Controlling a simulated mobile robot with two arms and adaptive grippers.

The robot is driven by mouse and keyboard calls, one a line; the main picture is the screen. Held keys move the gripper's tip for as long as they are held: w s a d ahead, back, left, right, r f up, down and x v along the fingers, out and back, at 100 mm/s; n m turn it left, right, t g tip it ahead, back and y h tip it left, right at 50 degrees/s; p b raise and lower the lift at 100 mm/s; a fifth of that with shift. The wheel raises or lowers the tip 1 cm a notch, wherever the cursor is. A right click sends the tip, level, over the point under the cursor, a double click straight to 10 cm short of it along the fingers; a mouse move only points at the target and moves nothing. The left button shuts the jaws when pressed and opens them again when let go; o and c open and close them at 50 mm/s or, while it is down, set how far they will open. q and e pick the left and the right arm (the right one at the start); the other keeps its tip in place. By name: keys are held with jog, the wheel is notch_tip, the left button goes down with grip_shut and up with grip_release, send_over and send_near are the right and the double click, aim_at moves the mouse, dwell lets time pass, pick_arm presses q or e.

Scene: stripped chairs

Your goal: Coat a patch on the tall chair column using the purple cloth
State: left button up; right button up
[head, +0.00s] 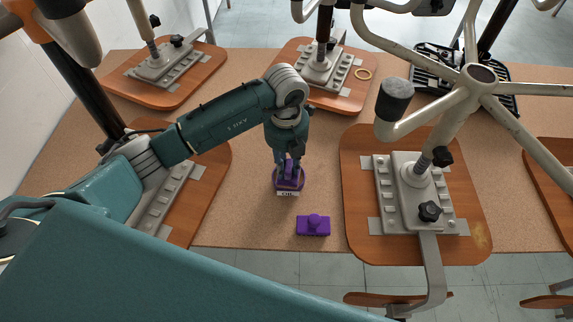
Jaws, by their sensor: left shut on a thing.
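My left gripper (289,168) points down near the middle of the bench and is shut on a purple thing, seemingly the purple cloth (291,181). It is at a small dish with a white label reading OIL (288,193); the fingers hide much of it, so I cannot tell whether the cloth touches the oil. Several upside-down chair seats carry columns: a pale one (439,157) at the right, a dark one (325,22) at the back and a black one (91,98) at the left. I cannot tell which is the tall one. No coated patch shows. My right gripper is out of view.
A purple block with a knob (313,225) lies on the brown bench top (255,215) in front of the dish. Pale chair legs (463,98) spread over the right side. Some bare bench surrounds the dish.

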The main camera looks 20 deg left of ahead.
aim_at(287, 166)
pick_arm(q)
jog(key=shift+f, duration=0.1)
dwell(0.3)
jog(key=shift+r+p, duration=2.3)
jog(key=shift+r, duration=1.25)
